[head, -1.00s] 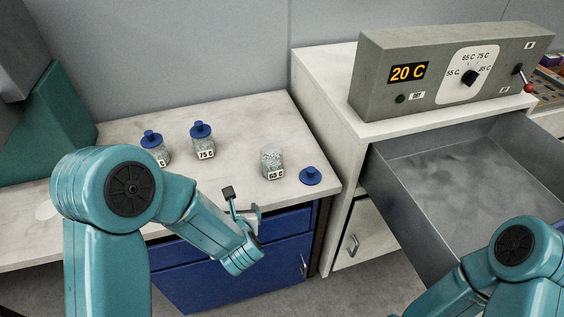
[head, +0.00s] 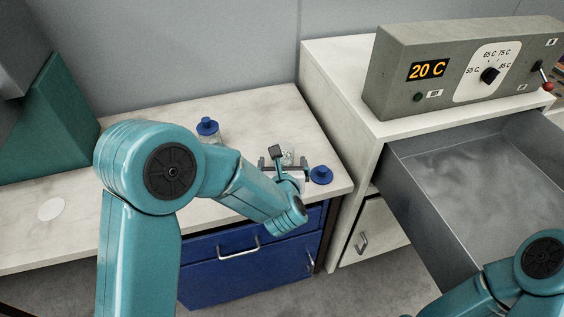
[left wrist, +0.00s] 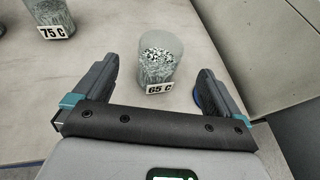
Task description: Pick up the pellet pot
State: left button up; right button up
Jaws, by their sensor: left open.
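The open pellet pot labelled 65 C (left wrist: 160,58) is a clear jar of grey pellets without a lid, standing upright on the bench. In the left wrist view it stands between and slightly beyond the fingers of my left gripper (left wrist: 159,78), which is open and empty. In the head view my left gripper (head: 290,167) is at the pot (head: 288,155) and hides most of it. Whether a finger touches the pot I cannot tell. My right gripper is out of view; only part of that arm shows at lower right.
A blue lid (head: 321,175) lies right of the pot, close to my gripper. A blue-lidded pot (head: 207,128), labelled 75 C in the wrist view (left wrist: 53,18), stands to the left. An open grey drawer (head: 470,165) and a 20 C control box (head: 450,75) are at right.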

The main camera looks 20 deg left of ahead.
aim_at(282, 150)
pick_arm(q)
jog(key=x, duration=0.4)
jog(key=shift+w+p, duration=0.15)
jog(key=shift+p, duration=0.15)
jog(key=x, duration=0.2)
jog(key=p+x, duration=0.1)
jog(key=x, duration=0.2)
jog(key=shift+w+a+f+p, duration=0.1)
jog(key=shift+f+p, duration=0.3)
jog(key=c, duration=1.4)
notch_tip(282, 150, up, 20)
jog(key=shift+r, duration=0.1)
